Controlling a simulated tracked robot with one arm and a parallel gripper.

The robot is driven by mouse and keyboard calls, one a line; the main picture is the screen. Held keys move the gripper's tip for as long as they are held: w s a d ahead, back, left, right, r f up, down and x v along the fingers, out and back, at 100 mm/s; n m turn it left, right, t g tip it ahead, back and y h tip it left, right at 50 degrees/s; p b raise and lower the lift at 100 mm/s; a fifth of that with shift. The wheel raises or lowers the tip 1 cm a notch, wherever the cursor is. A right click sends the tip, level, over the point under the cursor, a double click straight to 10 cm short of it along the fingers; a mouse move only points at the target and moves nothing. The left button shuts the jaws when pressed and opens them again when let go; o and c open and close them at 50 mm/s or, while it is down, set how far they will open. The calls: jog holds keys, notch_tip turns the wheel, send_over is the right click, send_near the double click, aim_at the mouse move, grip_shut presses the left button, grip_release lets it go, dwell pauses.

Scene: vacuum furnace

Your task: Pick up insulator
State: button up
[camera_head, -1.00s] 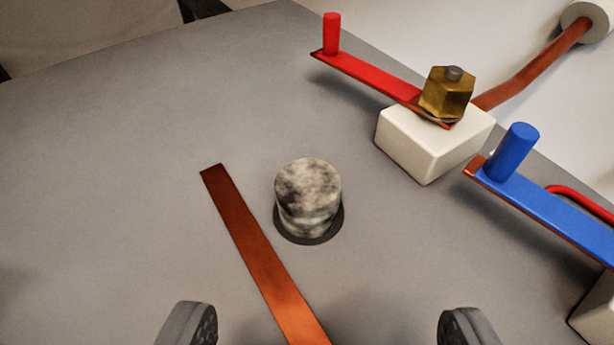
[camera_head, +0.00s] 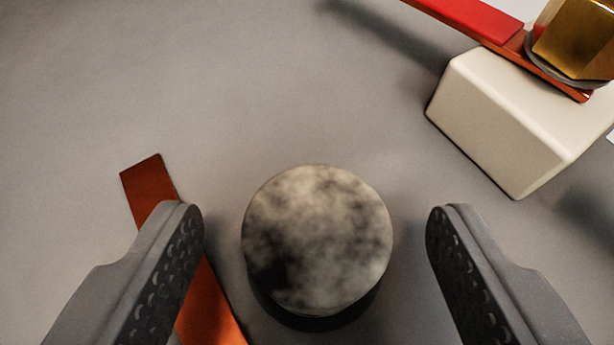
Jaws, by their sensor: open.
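The insulator (camera_head: 317,240) is a short, round, mottled grey and cream piece with a dark ring at its base. It stands on the grey surface in the lower middle of the view. My gripper (camera_head: 315,222) is open, with one dark finger to the left of the insulator and one to the right. There is a gap on both sides, and neither finger appears to touch it. The lower part of the insulator is mostly hidden under its top.
A copper strip (camera_head: 146,188) lies left of the insulator, partly behind my left finger. A white block (camera_head: 507,118) stands at the upper right, carrying a red-covered bar (camera_head: 470,16) and a brass nut (camera_head: 577,40). The grey surface (camera_head: 200,80) is clear at the upper left.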

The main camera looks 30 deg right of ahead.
jog(key=shift+w+d+f, duration=0.15)
jog(key=shift+w+d, duration=0.05)
jog(key=shift+w, duration=0.05)
jog(key=c, duration=1.1)
